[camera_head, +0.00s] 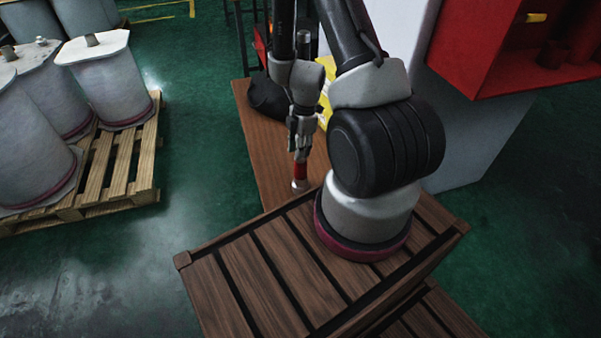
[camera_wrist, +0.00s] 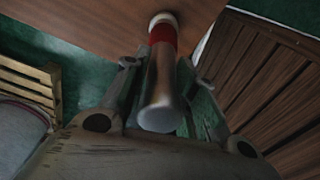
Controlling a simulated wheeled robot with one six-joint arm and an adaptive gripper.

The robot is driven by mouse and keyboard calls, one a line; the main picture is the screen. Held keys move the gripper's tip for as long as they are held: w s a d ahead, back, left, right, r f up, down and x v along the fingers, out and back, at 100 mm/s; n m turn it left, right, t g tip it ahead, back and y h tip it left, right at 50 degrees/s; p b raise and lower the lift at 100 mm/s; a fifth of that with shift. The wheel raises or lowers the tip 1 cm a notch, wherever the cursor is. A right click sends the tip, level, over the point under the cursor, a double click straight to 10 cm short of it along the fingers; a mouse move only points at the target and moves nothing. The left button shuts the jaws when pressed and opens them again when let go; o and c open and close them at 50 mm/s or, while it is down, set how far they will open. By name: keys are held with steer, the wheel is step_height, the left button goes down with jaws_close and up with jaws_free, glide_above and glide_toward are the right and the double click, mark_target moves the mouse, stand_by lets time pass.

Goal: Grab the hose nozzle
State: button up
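The hose nozzle (camera_head: 300,172) is a slim upright piece with a red band and a pale lower end, below my gripper in the head view. In the wrist view the nozzle (camera_wrist: 162,85) points its silver near end at the camera, with the red band and white far end over brown wood. My gripper (camera_head: 301,146) is right above and around its upper part. In the wrist view my gripper (camera_wrist: 159,66) has one finger on each side of it. A gap shows at the left finger and a narrower one at the right. The far end's contact with the table is unclear.
A brown table (camera_head: 258,150) lies under the nozzle, with a black bundle (camera_head: 268,97) and something yellow (camera_head: 327,98) on it. A red open cabinet (camera_head: 470,45) is at the right. A pallet (camera_head: 140,165) with large grey drums (camera_head: 110,85) stands left. Green floor between is clear.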

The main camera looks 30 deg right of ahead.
jaws_close()
